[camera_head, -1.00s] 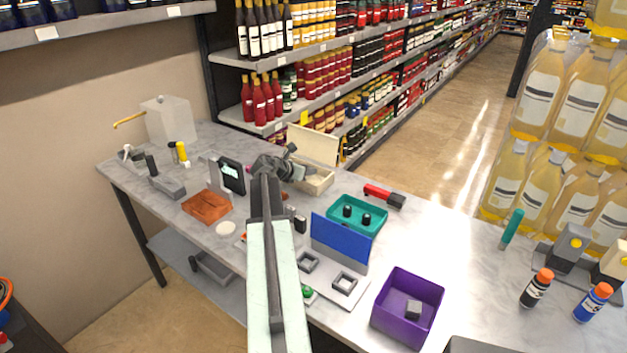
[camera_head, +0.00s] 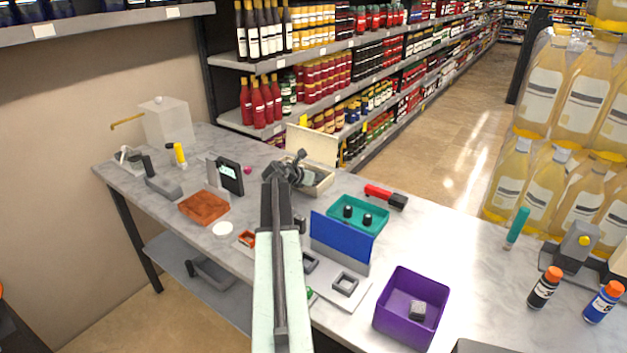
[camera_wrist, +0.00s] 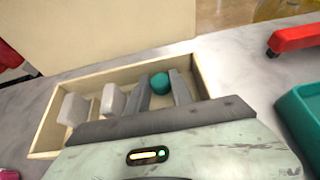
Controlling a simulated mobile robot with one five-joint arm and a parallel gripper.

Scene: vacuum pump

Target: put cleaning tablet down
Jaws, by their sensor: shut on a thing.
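My gripper (camera_head: 297,163) is over the open cream box (camera_head: 322,188) at the back of the table. In the wrist view, its two grey fingers are shut on a small round teal piece, taken as the cleaning tablet (camera_wrist: 160,83). The tablet is at the fingertips, within the outline of the box. Whether it touches the box floor cannot be told. The box also shows in the wrist view (camera_wrist: 47,132), with two whitish upright pieces (camera_wrist: 112,100) left of the fingers. The tablet cannot be made out in the head view.
A teal tray (camera_head: 372,229) with two dark knobs and a red-and-black tool (camera_head: 385,196) lie right of the box. A blue panel (camera_head: 340,243) stands in front, with a purple bin (camera_head: 388,326) nearer. A dark display (camera_head: 230,178) stands left. The box lid (camera_head: 312,144) is raised behind.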

